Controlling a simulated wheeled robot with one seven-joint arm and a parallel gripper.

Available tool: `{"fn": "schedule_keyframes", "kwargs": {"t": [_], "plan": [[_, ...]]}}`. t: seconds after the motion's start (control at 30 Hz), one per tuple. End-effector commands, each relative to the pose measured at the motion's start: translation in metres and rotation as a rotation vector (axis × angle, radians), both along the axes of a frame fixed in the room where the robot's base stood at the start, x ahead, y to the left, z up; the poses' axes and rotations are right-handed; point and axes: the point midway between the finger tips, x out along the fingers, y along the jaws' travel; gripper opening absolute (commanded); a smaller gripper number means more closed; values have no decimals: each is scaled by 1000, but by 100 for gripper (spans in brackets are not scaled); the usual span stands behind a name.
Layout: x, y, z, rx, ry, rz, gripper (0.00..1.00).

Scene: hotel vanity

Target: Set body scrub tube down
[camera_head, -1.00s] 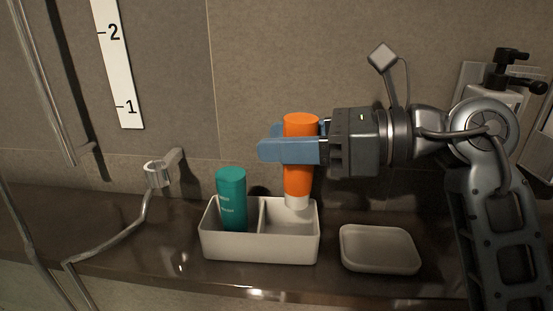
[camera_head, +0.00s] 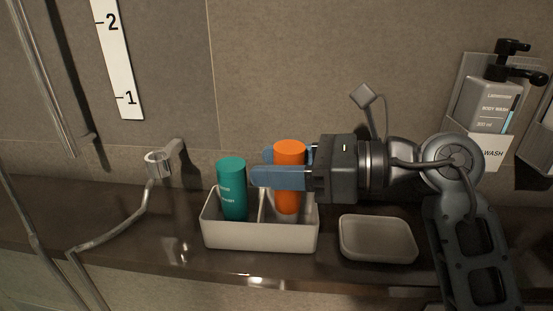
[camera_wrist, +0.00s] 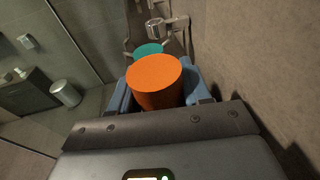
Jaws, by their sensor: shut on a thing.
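The orange body scrub tube (camera_head: 289,154) stands upright in the right compartment of the two-part caddy (camera_head: 262,238), its lower end hidden behind the front wall. I cannot tell whether it touches the caddy floor. My gripper (camera_head: 282,172) comes from the right and is shut on the tube's upper part, one blue finger in front and one behind. In the wrist view the orange top (camera_wrist: 154,76) sits between the blue fingers. A teal tube (camera_head: 231,188) stands in the left compartment, just left of my fingertips.
A shallow beige dish (camera_head: 377,238) sits right of the caddy on the dark counter (camera_head: 125,238). A metal holder (camera_head: 163,165) projects from the wall at left. A body wash dispenser (camera_head: 492,98) hangs at right. The tiled wall is close behind.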

Motion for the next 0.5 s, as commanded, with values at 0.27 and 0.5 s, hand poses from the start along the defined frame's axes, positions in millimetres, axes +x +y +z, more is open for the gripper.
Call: {"fn": "schedule_keyframes", "kwargs": {"t": [0.27, 0.5], "plan": [[0, 0, -8, 1, -1, 0, 14], [0, 0, -7, 0, 0, 0, 60]]}}
